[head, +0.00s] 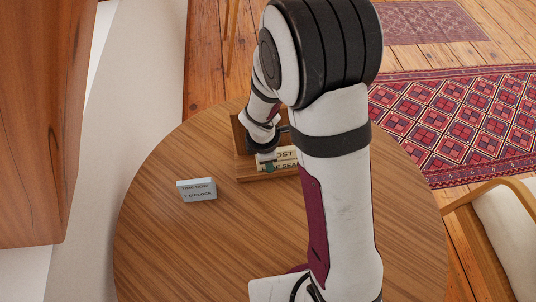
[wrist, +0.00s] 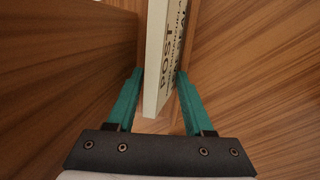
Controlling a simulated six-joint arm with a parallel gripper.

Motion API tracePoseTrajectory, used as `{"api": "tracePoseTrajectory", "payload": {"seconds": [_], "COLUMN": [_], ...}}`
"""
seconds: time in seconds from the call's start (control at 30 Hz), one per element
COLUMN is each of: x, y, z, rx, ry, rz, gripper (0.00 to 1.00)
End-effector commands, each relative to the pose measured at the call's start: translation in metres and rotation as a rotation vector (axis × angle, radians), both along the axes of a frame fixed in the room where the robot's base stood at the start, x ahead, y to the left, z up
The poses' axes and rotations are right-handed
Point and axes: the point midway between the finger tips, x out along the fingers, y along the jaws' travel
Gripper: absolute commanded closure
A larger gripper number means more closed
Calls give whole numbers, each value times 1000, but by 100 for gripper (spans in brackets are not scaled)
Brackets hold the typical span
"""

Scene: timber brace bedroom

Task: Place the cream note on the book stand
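The cream note (head: 288,154), with dark printed words, stands on the wooden book stand (head: 241,136) on the round table. My arm hides its right part in the head view. In the wrist view, the note (wrist: 156,80) runs upward between the two teal fingers of my gripper (wrist: 160,75). My gripper (head: 267,161) looks open around the note's left end in the head view.
A small pale card block (head: 198,191) with printed words stands on the table (head: 180,245) left of the stand. The table's front left is clear. A wooden chair (head: 500,225) is at the right, and a dark wooden panel (head: 40,120) is at the left.

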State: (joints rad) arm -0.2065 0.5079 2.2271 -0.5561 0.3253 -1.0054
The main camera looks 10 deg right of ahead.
Motion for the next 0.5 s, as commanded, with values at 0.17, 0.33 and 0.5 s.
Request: {"api": "tracePoseTrajectory", "payload": {"seconds": [0.17, 0.33, 0.5], "x": [-1, -7, -14], "y": [1, 4, 8], "z": [12, 48, 87], "rx": [-1, 0, 1], "ry": [-2, -6, -5], "rz": [0, 0, 0], "gripper": [45, 45, 45]}}
